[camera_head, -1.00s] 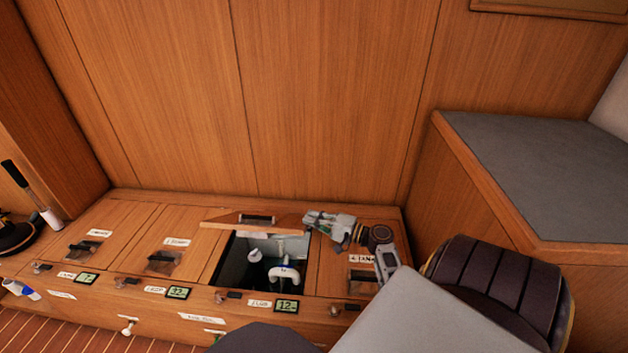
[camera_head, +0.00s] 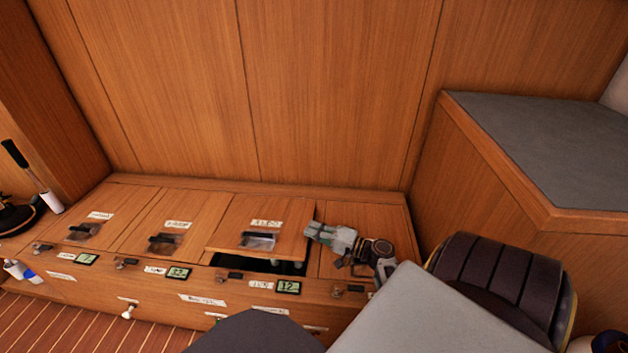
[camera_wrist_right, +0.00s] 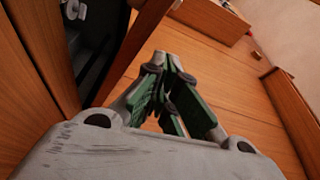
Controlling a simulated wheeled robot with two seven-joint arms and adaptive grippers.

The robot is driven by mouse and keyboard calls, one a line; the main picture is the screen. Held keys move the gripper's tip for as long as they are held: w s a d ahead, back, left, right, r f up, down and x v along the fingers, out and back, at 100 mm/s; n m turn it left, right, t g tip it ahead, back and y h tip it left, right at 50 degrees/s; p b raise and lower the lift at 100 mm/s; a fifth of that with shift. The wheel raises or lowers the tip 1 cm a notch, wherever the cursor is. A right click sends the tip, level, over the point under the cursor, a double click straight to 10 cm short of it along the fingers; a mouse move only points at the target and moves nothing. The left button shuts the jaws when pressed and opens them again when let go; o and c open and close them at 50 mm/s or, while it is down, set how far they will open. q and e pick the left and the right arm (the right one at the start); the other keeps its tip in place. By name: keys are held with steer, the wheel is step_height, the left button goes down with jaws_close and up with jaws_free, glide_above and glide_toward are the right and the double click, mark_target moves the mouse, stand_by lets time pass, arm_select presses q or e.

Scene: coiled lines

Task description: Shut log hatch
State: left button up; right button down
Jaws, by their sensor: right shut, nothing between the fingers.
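The log hatch (camera_head: 262,218) is a wooden lid with a recessed dark handle and a label, in the middle of the locker top in the head view. It is tilted, nearly lowered, with a dark gap at its front edge where the opening (camera_head: 250,264) shows. My right gripper (camera_head: 311,230) is at the lid's right edge, its tip close to or touching it; which, I cannot tell. In the right wrist view its green-padded fingers (camera_wrist_right: 167,68) are together and empty, with the lid's edge (camera_wrist_right: 133,45) to their left. My left gripper is not in view.
Closed hatches (camera_head: 178,228) lie to the left of the open one. Small digital displays (camera_head: 288,287), latches and labels line the front edge. A wooden wall (camera_head: 330,90) stands behind. A grey-topped bench (camera_head: 540,150) and a dark padded seat (camera_head: 500,285) are at the right.

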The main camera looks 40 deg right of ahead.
steer(key=shift+s+a+f, duration=0.1)
steer(key=shift+f, duration=0.35)
steer(key=shift+v, duration=6.05)
steer(key=shift+f, duration=0.1)
